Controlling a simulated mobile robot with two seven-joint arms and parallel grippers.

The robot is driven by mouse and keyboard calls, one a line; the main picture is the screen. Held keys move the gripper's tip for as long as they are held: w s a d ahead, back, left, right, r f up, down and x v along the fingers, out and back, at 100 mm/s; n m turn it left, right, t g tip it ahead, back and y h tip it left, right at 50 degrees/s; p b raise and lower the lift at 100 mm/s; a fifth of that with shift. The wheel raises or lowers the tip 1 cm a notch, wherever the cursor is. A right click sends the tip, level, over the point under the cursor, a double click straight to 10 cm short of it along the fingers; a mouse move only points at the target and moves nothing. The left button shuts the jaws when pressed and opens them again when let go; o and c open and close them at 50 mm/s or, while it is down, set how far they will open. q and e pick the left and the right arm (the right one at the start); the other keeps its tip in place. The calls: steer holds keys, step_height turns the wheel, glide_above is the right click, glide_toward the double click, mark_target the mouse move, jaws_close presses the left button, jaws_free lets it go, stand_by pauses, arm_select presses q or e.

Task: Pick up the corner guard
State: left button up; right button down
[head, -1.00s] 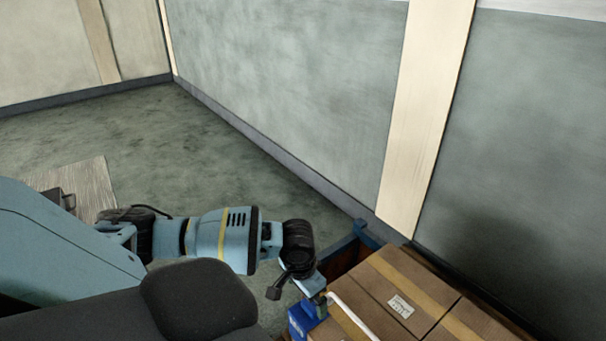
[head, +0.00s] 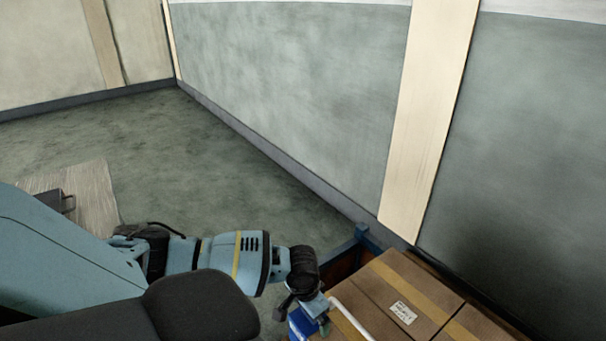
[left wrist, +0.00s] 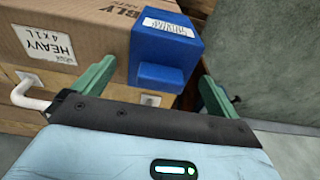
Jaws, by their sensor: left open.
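The blue corner guard (left wrist: 165,48) sits at the corner of a cardboard box in the left wrist view, with a white label on its top. In the head view the guard (head: 301,323) shows only in part, behind the end of my left arm. My left gripper (left wrist: 157,75) is open, its green fingers on either side of the guard. Whether either finger touches the guard I cannot tell. The gripper also shows in the head view (head: 318,308), at the front left of the boxes. My right gripper is not in view.
Taped cardboard boxes (head: 385,290) stand at the lower right, near the wall. A white bent bar (left wrist: 30,98) runs beside the box. A blue post (head: 362,232) rises behind the boxes. The floor (head: 200,180) to the left is mostly clear.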

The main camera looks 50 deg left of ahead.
arm_select(q)
steer(key=shift+s+f, duration=0.1)
steer(key=shift+f, duration=0.1)
steer(key=shift+c, duration=0.2)
steer(key=shift+s+a+f, duration=0.1)
steer(key=c, duration=1.3)
